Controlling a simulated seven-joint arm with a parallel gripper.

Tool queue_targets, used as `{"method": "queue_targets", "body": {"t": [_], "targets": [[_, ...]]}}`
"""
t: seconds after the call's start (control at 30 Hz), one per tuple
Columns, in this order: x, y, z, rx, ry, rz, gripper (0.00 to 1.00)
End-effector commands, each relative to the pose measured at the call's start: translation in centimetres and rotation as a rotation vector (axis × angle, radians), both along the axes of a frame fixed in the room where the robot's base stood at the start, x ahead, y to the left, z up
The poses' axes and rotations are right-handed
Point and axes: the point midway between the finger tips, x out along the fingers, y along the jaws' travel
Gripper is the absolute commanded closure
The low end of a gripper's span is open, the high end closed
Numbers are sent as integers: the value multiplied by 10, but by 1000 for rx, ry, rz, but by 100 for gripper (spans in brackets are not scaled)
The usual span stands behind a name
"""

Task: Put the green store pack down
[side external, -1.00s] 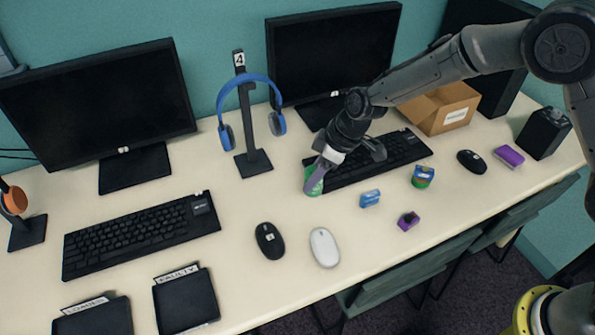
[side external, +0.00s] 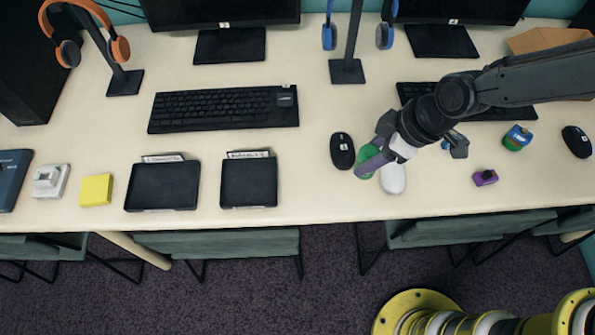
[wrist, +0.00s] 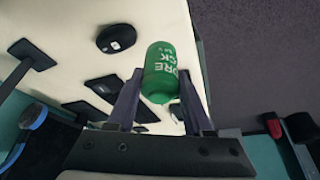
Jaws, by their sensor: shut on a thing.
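The green store pack (side external: 365,161) is a green cylinder with white lettering. My gripper (side external: 370,163) is shut on it, with a purple finger across it in the side view. In the wrist view the pack (wrist: 159,68) sits between the two fingertips (wrist: 160,85). In the side view it appears between the black mouse (side external: 342,151) and the white mouse (side external: 393,180), which the gripper partly covers. I cannot tell its exact height above the desk.
Two black trays with label cards, the left (side external: 162,187) and the right (side external: 248,182), lie left of the mice. A black keyboard (side external: 224,108) lies behind them. A purple block (side external: 485,177) and a blue-and-green item (side external: 517,138) are to the right. Bare desk shows between the right tray and the black mouse.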

Motion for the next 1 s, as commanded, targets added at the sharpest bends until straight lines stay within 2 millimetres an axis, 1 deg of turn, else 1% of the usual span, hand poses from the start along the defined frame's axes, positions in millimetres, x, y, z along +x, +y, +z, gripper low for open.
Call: {"method": "queue_targets", "body": {"t": [0.03, 0.1, 0.17, 0.23, 0.37, 0.7, 0.83, 1.0], "targets": [[-10, 8, 2, 2, -3, 27, 100], [-19, 15, 3, 3, -4, 50, 100], [-22, 20, 4, 4, -6, 61, 100], [-21, 26, 2, 5, -6, 69, 100], [-9, 42, -8, 5, -4, 68, 100], [35, 91, -38, 5, -5, 67, 100], [46, 104, -62, 3, -3, 67, 100], [58, 118, -82, 4, -5, 68, 100]]}}
